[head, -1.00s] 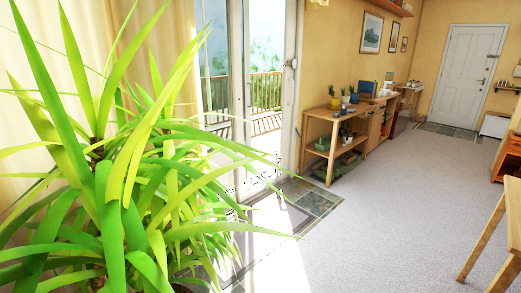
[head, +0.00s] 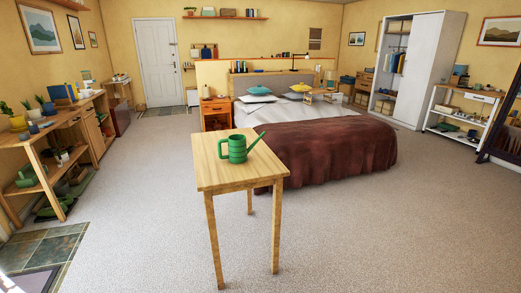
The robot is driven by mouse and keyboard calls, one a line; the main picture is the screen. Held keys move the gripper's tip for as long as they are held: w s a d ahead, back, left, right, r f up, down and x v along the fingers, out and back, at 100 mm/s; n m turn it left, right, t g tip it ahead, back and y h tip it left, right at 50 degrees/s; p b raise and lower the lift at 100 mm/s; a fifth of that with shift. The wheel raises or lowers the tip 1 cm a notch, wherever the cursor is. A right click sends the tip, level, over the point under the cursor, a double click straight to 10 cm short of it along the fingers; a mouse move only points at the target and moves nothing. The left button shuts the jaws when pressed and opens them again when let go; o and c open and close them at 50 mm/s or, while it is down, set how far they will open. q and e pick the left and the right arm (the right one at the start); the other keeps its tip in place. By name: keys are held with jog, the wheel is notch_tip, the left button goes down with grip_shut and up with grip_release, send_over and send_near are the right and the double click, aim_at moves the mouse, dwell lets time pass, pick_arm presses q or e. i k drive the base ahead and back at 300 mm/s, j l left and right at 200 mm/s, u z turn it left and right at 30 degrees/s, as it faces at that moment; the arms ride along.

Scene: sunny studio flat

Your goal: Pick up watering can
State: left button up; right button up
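A green watering can (head: 237,149) stands upright on a small square wooden table (head: 212,177) in the middle of the head view. Its handle is on the left and its long spout points up to the right. Nothing touches it except the table top. Neither of my grippers shows in the head view.
A wooden shelf unit (head: 62,141) with plant pots stands at the left. Behind the table is a bed with a brown blanket (head: 335,146). Beside it is a wooden nightstand (head: 215,115). Carpet (head: 390,235) is clear in front and to the right.

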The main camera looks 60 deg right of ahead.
aim_at(239, 151)
jog(key=k+l+z, duration=0.1)
jog(key=z, duration=0.3)
jog(key=k+l+z, duration=0.2)
jog(key=z, duration=0.15)
jog(key=k+l+z, duration=0.25)
jog(key=z, duration=0.15)
jog(key=k+l+z, duration=0.1)
jog(key=l+z, duration=0.25)
jog(key=j+u, duration=0.15)
jog(key=u, duration=2.55)
jog(key=z, duration=2.7)
jog(key=i+j, duration=0.15)
jog(key=i, duration=0.6)
